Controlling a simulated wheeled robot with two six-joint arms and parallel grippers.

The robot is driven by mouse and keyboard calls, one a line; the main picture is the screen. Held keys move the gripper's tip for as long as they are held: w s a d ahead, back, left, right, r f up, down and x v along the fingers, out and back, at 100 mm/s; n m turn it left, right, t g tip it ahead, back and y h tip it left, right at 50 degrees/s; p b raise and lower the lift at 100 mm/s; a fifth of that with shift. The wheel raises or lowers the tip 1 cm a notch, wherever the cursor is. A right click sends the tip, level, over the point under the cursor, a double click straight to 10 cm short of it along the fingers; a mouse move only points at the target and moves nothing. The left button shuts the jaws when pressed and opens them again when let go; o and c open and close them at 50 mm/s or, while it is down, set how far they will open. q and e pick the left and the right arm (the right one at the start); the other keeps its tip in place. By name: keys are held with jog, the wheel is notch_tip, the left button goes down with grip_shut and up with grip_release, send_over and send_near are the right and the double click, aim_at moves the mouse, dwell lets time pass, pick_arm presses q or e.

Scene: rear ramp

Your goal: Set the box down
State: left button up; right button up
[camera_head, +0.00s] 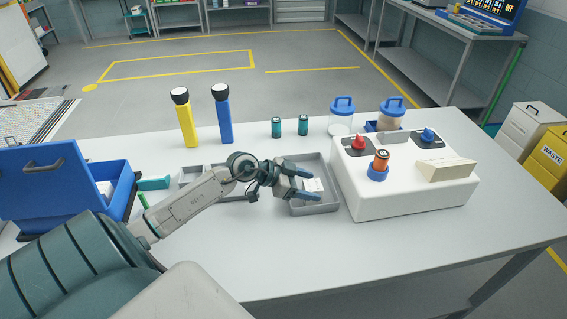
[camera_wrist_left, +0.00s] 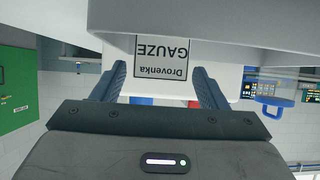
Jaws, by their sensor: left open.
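The white gauze box (camera_head: 313,185), marked "Drovenka GAUZE", lies in the grey tray (camera_head: 318,210) near the middle of the table. It also shows in the left wrist view (camera_wrist_left: 163,58), with its label upside down. My left gripper (camera_head: 307,184) is open at the tray, its fingers on either side of the box. In the left wrist view the two fingers (camera_wrist_left: 161,85) stand apart with the box between and beyond them. The gripper hides part of the box in the head view. My right gripper is not in view.
A white block (camera_head: 400,195) with red and blue knobs and an orange container stands just right of the tray. Two torches (camera_head: 222,115), two small teal cylinders (camera_head: 290,126) and lidded jars (camera_head: 341,118) stand behind. An open blue case (camera_head: 60,185) is left. The table's front right is clear.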

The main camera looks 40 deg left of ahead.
aim_at(308, 185)
pick_arm(q)
jog(key=v, duration=0.5)
jog(key=shift+s+a+r, duration=0.1)
jog(key=shift+s+a, duration=0.05)
jog(key=shift+s, duration=0.1)
jog(key=p+v, duration=0.2)
jog(key=v, duration=0.2)
jog(key=shift+s+a+r+p, duration=0.1)
jog(key=shift+s+r+p, duration=0.1)
jog(key=shift+p, duration=0.15)
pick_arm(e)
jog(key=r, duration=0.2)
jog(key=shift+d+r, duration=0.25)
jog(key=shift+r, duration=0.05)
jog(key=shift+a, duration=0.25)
